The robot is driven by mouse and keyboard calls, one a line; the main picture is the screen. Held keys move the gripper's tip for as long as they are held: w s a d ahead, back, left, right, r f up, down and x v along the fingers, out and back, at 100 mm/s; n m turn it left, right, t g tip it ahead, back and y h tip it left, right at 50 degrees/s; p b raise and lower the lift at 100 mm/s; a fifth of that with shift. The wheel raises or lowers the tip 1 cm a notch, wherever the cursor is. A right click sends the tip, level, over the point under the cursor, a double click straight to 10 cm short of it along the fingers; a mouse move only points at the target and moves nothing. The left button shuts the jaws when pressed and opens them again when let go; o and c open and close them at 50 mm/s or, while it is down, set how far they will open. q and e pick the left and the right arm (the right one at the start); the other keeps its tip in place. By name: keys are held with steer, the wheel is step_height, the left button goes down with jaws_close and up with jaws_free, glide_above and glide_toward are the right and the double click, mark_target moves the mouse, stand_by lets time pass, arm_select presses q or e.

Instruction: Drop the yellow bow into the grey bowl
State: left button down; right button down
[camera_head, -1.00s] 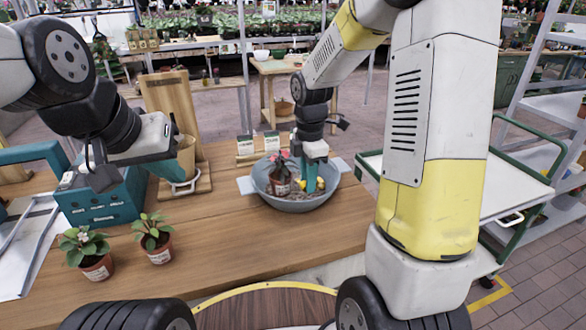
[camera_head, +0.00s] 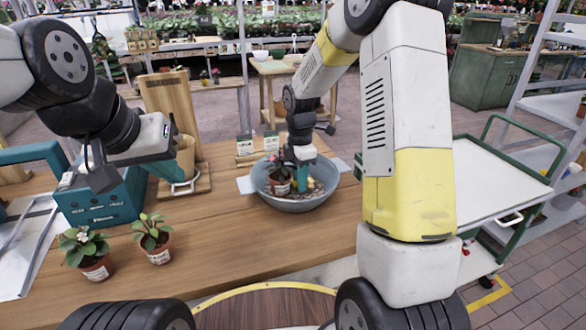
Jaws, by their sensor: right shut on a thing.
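The grey bowl (camera_head: 290,205) stands on the wooden table and holds a small potted plant (camera_head: 279,180) with pink flowers and some loose brown material. My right gripper (camera_head: 302,184) points down inside the bowl, just right of the plant, and is shut. Bits of yellow, likely the yellow bow (camera_head: 313,186), show at its fingertips. The bow is mostly hidden by the fingers, and I cannot tell whether it touches the bowl's contents. My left gripper (camera_head: 180,181) hangs at the left, by a tan pot; its jaw opening is not clear.
Two potted plants (camera_head: 86,252) (camera_head: 154,238) stand at the front left of the table. A teal crate (camera_head: 100,205) is behind them. The tan pot (camera_head: 186,158) stands on a wooden board. A white-topped cart (camera_head: 490,185) is at the right. The table's front middle is clear.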

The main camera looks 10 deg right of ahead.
steer(key=shift+f, duration=0.4)
steer(key=c, duration=1.3)
jaws_free()
steer(key=shift+o, duration=0.2)
step_height(320, 180, up, 13)
steer(key=s+d+r+m+t, duration=0.2)
steer(key=s+r+m, duration=0.6)
steer(key=s, duration=0.2)
steer(key=s+m+t+y, duration=0.2)
steer(key=s+m+t, duration=0.2)
steer(key=s+m, duration=0.8)
steer(key=shift+s+d+r, duration=0.45)
steer(key=shift+s, duration=0.3)
